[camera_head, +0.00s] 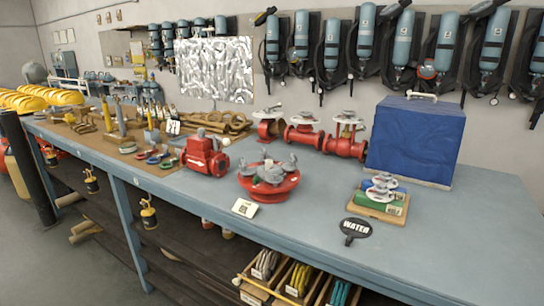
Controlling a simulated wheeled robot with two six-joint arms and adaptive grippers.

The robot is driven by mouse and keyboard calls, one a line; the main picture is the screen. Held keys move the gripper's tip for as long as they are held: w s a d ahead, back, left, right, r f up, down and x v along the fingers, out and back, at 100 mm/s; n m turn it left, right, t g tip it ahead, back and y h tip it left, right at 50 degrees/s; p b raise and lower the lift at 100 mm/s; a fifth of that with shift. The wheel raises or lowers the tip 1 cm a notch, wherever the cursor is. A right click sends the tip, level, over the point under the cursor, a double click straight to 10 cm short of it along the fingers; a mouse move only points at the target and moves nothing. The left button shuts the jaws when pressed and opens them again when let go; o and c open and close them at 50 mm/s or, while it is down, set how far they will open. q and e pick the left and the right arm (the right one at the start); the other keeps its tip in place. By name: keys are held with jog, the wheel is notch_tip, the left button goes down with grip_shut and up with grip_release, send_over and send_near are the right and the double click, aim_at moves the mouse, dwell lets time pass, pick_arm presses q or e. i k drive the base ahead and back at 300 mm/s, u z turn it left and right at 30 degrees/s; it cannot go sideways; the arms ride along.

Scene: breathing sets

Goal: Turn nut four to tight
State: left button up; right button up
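A round red flanged fitting (268,190) sits on the blue-grey workbench (320,235) near the middle of the view. Several grey lobed nuts or knobs (270,175) stand on its top. No number can be read on them, so I cannot tell which is nut four or how tight any of them is. A small white card (245,208) with unreadable print stands in front of the fitting. Neither of my grippers is in view.
A red block-shaped fitting (206,155) stands left of the flanged fitting. Red valves (303,135) stand behind it. The front bench top is mostly clear.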

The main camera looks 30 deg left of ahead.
aim_at(264, 158)
jog(key=u, duration=0.15)
jog(key=k, duration=0.4)
jog(key=u, duration=1.05)
jog(key=i, duration=0.6)
jog(key=z, duration=0.55)
